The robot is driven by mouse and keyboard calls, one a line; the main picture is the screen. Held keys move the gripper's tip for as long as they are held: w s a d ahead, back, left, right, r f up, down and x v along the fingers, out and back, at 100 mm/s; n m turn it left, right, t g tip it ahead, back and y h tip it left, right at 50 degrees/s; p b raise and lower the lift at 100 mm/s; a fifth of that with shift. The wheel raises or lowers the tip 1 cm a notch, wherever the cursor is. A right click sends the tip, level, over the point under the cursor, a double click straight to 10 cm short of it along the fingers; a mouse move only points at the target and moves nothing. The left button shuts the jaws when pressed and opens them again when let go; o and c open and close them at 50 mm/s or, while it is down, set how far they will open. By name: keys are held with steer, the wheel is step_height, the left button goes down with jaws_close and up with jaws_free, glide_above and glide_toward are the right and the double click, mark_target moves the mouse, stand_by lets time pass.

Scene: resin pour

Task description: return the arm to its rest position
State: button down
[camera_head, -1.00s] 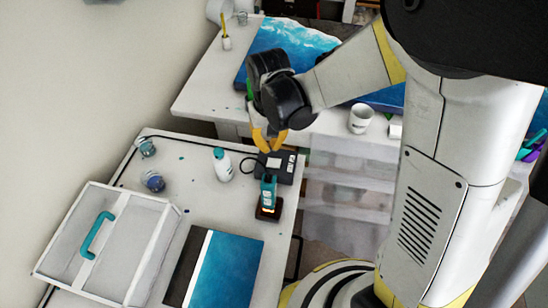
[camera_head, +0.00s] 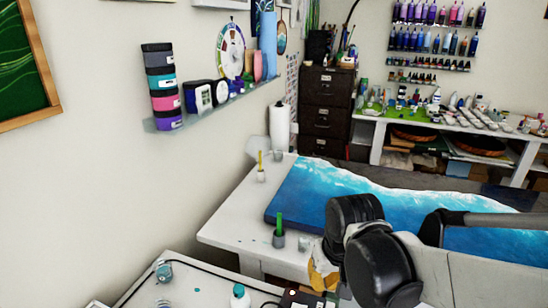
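My arm's dark wrist joints (camera_head: 370,245) fill the lower right of the head view, in front of the white table. My gripper (camera_head: 322,276) shows as a small yellow-orange part below the wrist. Its fingertips are hidden or cut off, so I cannot tell whether it is open or shut or holds anything.
A white table (camera_head: 228,222) bears a blue ocean-patterned panel (camera_head: 305,190) and a grey cup with a green stick (camera_head: 279,238). A nearer table (camera_head: 205,290) holds a white bottle (camera_head: 240,296) and a glass jar (camera_head: 163,271). A wall shelf (camera_head: 215,103) holds jars.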

steer(key=s+d+m+t+b, duration=0.1)
steer(key=s+d+t+b, duration=0.3)
steer(key=s+d, duration=0.3)
steer(key=shift+s+d+r+b, duration=0.15)
steer(key=shift+s+d+b, duration=0.1)
steer(key=shift+s+b, duration=0.35)
steer(key=shift+w, duration=0.1)
stand_by(0.4)
